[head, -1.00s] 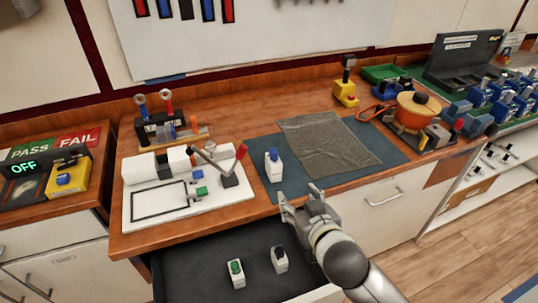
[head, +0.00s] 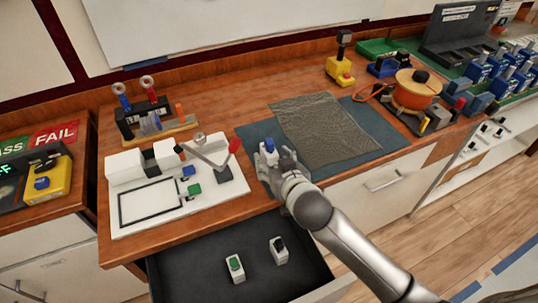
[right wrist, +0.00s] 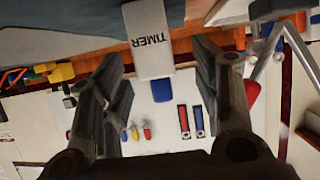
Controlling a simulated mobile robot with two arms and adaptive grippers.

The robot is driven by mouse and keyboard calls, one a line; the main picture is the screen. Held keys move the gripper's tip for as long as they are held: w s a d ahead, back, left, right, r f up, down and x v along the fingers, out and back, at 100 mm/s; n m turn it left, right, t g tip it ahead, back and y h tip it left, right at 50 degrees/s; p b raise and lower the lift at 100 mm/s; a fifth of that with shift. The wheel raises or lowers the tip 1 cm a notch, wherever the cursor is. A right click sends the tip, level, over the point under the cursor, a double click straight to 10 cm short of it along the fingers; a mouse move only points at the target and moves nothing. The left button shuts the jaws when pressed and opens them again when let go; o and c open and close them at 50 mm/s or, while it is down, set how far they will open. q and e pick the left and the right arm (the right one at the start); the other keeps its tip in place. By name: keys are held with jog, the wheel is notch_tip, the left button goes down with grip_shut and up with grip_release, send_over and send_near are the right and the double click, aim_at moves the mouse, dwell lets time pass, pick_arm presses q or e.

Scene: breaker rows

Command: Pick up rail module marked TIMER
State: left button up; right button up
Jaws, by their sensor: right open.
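The rail module marked TIMER (right wrist: 148,38) is white with a blue lever, and its label shows in the right wrist view. In the head view the module (head: 263,157) stands on the blue-grey mat (head: 249,133), partly hidden by my right gripper (head: 277,173). In the right wrist view my right gripper (right wrist: 160,88) is open, with one finger on each side of the module's line. The fingers look apart from it; whether they reach around its body I cannot tell. My left gripper is not in view.
An open dark drawer (head: 205,275) below holds a green-topped module (head: 234,268) and a black-topped one (head: 279,251). A white fixture (head: 222,180) with a red-handled lever stands left of the mat. A grey cloth (head: 325,130) lies right of the module.

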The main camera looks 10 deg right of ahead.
aim_at(269, 152)
jog(key=x, duration=0.2)
jog(key=p+x, duration=0.1)
jog(key=x, duration=0.1)
jog(key=shift+d+r, duration=0.2)
jog(key=shift+w+f, duration=0.15)
jog(key=shift+w, duration=0.2)
jog(key=shift+w+f, duration=0.1)
jog(key=shift+w, duration=0.05)
jog(key=c, duration=1.2)
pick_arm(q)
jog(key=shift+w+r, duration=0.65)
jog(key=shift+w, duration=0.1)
pick_arm(e)
jog(key=shift+o, duration=0.2)
